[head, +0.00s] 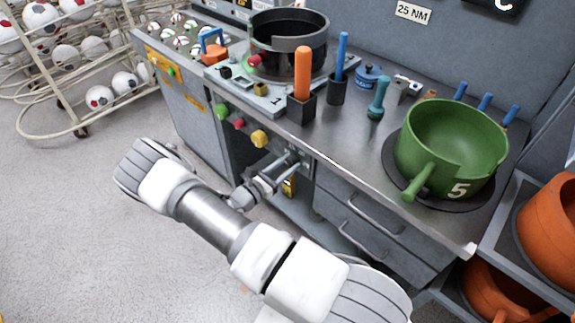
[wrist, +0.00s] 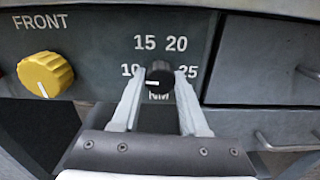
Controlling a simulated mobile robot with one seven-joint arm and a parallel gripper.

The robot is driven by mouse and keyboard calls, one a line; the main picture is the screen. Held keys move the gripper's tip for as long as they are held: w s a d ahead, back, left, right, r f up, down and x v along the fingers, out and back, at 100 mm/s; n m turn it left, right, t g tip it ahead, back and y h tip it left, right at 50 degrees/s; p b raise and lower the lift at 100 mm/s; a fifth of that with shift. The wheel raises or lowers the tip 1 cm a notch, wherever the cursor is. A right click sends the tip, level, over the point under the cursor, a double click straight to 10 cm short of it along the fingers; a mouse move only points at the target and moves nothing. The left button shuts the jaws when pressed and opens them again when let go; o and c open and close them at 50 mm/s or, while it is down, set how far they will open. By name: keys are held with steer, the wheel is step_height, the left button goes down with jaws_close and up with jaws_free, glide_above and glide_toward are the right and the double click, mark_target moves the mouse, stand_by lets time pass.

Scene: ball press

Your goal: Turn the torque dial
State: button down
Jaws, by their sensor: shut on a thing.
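The torque dial (wrist: 159,70) is a small black knob on the front panel, ringed by the marks 10, 15, 20 and 25 with NM below. Its white line points to the left, near the 10 side. My gripper (wrist: 160,76) is shut on the dial, with one pale finger on its left and one on its right. The fingers partly cover the 10 and 25 marks. In the head view my gripper (head: 292,161) reaches the bench front from below left, and I cannot make out the dial there.
A yellow knob (wrist: 45,75) under the word FRONT sits left of the dial; in the head view several coloured knobs line this front. Drawers (head: 360,228) lie to the right. A green pot (head: 455,140) and an orange-handled tool (head: 302,75) stand on the bench. Open floor lies left.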

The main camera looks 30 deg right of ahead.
steer(key=m+b, duration=0.1)
steer(key=m, duration=0.3)
steer(key=shift+f+m+b, duration=0.1)
steer(key=shift+m+b, duration=0.2)
steer(key=shift+m, duration=0.1)
steer(key=m+b, duration=0.1)
steer(key=m, duration=0.2)
steer(key=shift+m, duration=0.3)
steer(key=m+b, duration=0.1)
steer(key=m, duration=0.3)
steer(key=shift+m, duration=0.3)
steer(key=m+b, duration=0.1)
steer(key=m, duration=0.3)
steer(key=m+b, duration=0.1)
steer(key=m, duration=0.4)
steer(key=m+b, duration=0.1)
steer(key=m, duration=0.3)
steer(key=shift+m, duration=0.3)
steer(key=m+b, duration=0.1)
steer(key=m, duration=0.3)
steer(key=shift+f, duration=0.1)
steer(key=m+b, duration=0.2)
steer(key=m, duration=0.2)
steer(key=shift+m, duration=0.5)
